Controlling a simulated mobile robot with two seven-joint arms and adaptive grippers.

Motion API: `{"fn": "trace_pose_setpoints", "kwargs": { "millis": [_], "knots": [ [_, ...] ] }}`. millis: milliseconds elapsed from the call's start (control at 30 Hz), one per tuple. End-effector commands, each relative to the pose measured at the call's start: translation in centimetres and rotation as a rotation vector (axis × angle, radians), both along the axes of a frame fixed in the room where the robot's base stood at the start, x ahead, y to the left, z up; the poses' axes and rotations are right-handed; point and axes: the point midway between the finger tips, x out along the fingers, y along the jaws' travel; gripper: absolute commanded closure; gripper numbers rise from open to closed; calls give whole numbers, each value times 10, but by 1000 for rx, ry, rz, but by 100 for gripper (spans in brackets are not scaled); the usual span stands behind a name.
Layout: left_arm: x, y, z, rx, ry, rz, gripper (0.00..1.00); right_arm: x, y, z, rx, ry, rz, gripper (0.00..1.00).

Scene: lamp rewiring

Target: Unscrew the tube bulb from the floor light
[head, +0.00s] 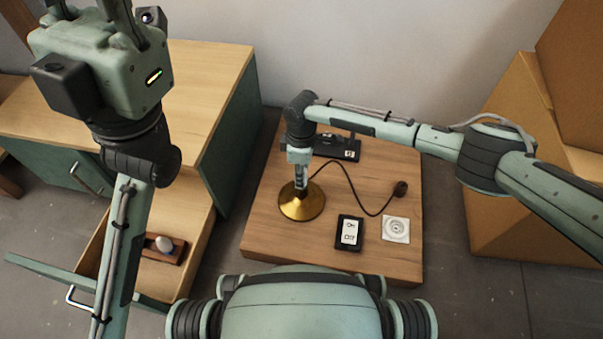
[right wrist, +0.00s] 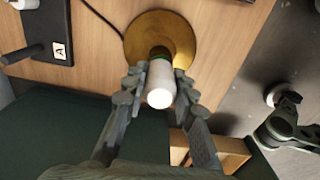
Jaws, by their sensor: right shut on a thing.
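The floor light has a round brass base (head: 302,204) on a low wooden platform. My right gripper (head: 301,184) points down over this base and hides most of the lamp's upper part in the head view. In the right wrist view, the white tube bulb (right wrist: 160,85) stands in a dark socket (right wrist: 159,53) above the brass base (right wrist: 176,32). My right gripper's fingers (right wrist: 157,88) are shut on the bulb from both sides. My left gripper (head: 92,10) is raised at the top left, away from the lamp, with its fingertips cut off by the frame edge.
The wooden platform (head: 275,237) also holds a black labelled box (head: 335,147), a black switch panel (head: 349,232), a white socket plate (head: 397,229) and a cable with a plug (head: 400,189). An open drawer (head: 201,220) at left holds a round bulb (head: 165,244). A cardboard box (head: 505,110) stands right.

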Motion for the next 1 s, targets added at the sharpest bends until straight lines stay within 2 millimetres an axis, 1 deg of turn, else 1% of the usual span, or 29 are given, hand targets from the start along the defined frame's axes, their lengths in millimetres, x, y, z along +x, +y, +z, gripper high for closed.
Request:
{"fn": "trace_pose_setpoints", "kwargs": {
  "millis": [67,300,400,500,800,867,1000],
  "knots": [
    [0,0,-2,0,0,0,81,-1,0,-1,1,1,79,99],
    [0,0,-9,0,0,-1,81,0,1,-1,1,1,506,99],
    [0,0,-9,0,0,-1,81,0,1,0,1,0,627,99],
    [0,0,-9,0,0,-1,81,0,1,1,1,0,678,99],
    [0,0,-9,0,0,-1,81,0,1,1,1,0,700,99],
    [0,0,-9,0,0,-1,81,0,1,1,1,1,754,99],
    [0,0,-10,0,0,-1,81,0,1,1,1,0,995,99]
  ]
}}
